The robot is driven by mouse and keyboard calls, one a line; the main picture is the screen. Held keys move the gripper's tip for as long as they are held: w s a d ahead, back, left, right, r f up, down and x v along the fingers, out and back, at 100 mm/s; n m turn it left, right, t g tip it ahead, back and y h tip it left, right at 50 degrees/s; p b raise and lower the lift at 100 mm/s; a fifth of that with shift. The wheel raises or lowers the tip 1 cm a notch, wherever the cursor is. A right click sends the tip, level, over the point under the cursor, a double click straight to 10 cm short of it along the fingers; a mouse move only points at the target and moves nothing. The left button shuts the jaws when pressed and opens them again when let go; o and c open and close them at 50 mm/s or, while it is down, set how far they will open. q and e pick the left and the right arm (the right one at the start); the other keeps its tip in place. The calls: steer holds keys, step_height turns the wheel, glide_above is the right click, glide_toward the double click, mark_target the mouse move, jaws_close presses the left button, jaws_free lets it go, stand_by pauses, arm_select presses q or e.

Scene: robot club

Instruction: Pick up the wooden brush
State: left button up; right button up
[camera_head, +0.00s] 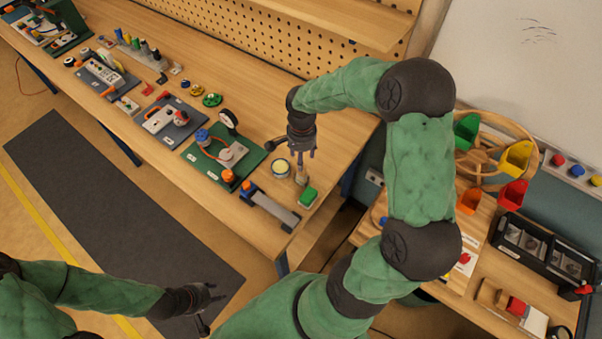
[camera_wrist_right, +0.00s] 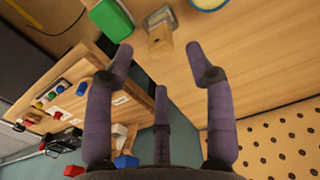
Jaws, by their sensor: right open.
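A small wooden brush (camera_head: 301,174) stands near the end of the long workbench, just below my right gripper in the head view. In the wrist view the brush (camera_wrist_right: 160,42) is at the top, with a pale wooden part towards me. My right gripper (camera_head: 302,155) points down at it, its spread fingers (camera_wrist_right: 165,62) open and empty, apart from the brush. My left gripper (camera_head: 213,304) is low at the left, over the dark floor mat, with its fingers apart and empty, far from the brush.
A green block (camera_head: 308,197) and a round yellow-rimmed tin (camera_head: 281,167) stand close to the brush. A grey bar tool (camera_head: 271,208) lies left of them. A pegboard (camera_head: 310,43) backs the bench. A side table (camera_head: 485,286) holds coloured bins and boxes.

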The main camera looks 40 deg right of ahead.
mark_target(302, 173)
steer(key=shift+d+f+b, duration=0.15)
steer(key=shift+f+b, duration=0.15)
steer(key=shift+f, duration=2.6)
steer(key=shift+c, duration=0.3)
jaws_close()
